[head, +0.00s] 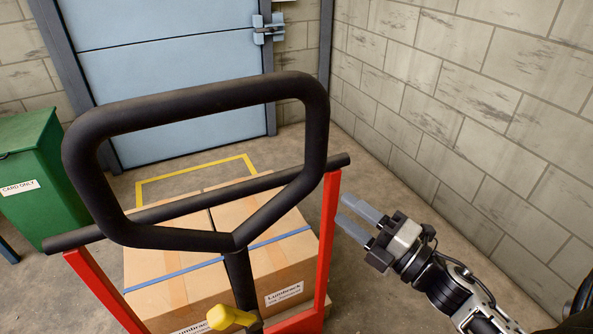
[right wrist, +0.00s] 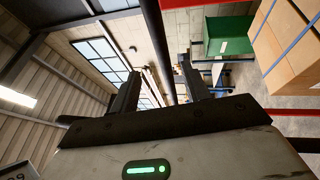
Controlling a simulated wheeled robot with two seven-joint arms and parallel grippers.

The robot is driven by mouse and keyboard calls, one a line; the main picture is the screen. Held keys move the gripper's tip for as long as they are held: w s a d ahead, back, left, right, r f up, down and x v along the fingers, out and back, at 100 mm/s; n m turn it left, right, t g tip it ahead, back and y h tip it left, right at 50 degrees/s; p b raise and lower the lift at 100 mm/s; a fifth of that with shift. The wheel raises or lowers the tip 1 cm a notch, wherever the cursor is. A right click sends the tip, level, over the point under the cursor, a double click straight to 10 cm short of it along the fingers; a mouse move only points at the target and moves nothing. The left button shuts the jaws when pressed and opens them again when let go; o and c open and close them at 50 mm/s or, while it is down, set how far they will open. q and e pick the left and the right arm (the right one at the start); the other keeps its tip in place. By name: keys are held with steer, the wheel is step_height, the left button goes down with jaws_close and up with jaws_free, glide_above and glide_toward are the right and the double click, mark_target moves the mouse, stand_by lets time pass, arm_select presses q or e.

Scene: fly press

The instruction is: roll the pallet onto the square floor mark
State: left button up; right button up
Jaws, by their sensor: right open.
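A pallet truck with a black loop handle (head: 205,100) and a red frame (head: 328,235) stands in front of me in the head view. Strapped cardboard boxes (head: 215,275) sit behind the frame and hide most of the pallet. A yellow square floor mark (head: 195,172) lies beyond the boxes, partly hidden by them and the handle. My right gripper (head: 359,217) is open and empty, just right of the red frame. In the right wrist view its two fingers (right wrist: 157,92) are apart with nothing between them. My left gripper is out of view.
A green bin (head: 30,165) marked "card only" stands at the left. A blue door (head: 165,75) is behind the floor mark, and a block wall (head: 480,120) runs along the right. Bare floor lies between the load and that wall.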

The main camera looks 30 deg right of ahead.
steer(key=p+x, duration=0.2)
steer(key=x, duration=1.1)
steer(key=shift+w+r, duration=0.1)
steer(key=shift+w, duration=0.1)
jaws_close()
